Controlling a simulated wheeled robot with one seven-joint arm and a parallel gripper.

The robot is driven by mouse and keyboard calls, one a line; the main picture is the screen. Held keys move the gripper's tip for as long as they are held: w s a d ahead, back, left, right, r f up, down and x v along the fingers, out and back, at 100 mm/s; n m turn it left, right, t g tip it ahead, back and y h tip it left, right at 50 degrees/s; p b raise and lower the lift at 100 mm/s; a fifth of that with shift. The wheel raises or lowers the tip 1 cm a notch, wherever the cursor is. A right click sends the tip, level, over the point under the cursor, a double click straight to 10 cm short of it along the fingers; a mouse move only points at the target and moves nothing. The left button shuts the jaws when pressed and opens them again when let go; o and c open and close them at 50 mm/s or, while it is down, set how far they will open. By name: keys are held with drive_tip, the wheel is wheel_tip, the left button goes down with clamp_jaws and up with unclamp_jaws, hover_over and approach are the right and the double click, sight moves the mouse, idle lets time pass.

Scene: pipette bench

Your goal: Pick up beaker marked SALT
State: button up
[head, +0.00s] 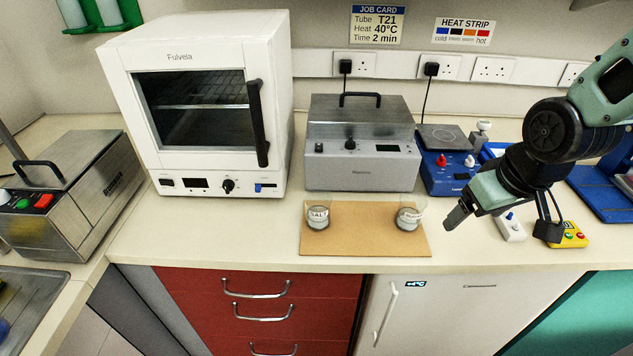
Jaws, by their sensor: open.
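The beaker marked SALT (318,217) is a small clear glass with a white label, standing upright at the left of a tan board (362,243). Its label reads about "SALT", though it is small. A second, similar beaker (408,219) stands upright at the board's right; its label is too small to read surely. Pale contents show low in both. My gripper (501,225) is open and empty, to the right of the board and both beakers, with its fingers spread apart and pointing down.
A white oven (205,105) and a grey lidded bath (361,150) stand behind the board. A blue hotplate (450,170) is behind my gripper. A white device (510,228) and a yellow one (570,236) lie near its fingers. The counter's front edge is just before the board.

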drive_tip(key=w+n+t+y+p, duration=0.1)
drive_tip(key=w+n+p, duration=0.1)
drive_tip(key=w+p, duration=0.15)
drive_tip(key=n+t+y+b, duration=0.45)
drive_tip(key=y+b, duration=0.35)
drive_tip(key=b, duration=0.4)
approach(310, 197)
drive_tip(key=w+a+f, duration=0.1)
drive_tip(key=w+a+f+b, duration=0.1)
drive_tip(key=shift+a+m+t, duration=0.3)
drive_tip(key=shift+m+t, duration=0.05)
drive_tip(key=shift+b+x, duration=0.45)
drive_tip(key=shift+x, duration=2.15)
drive_tip(key=c, duration=1.1)
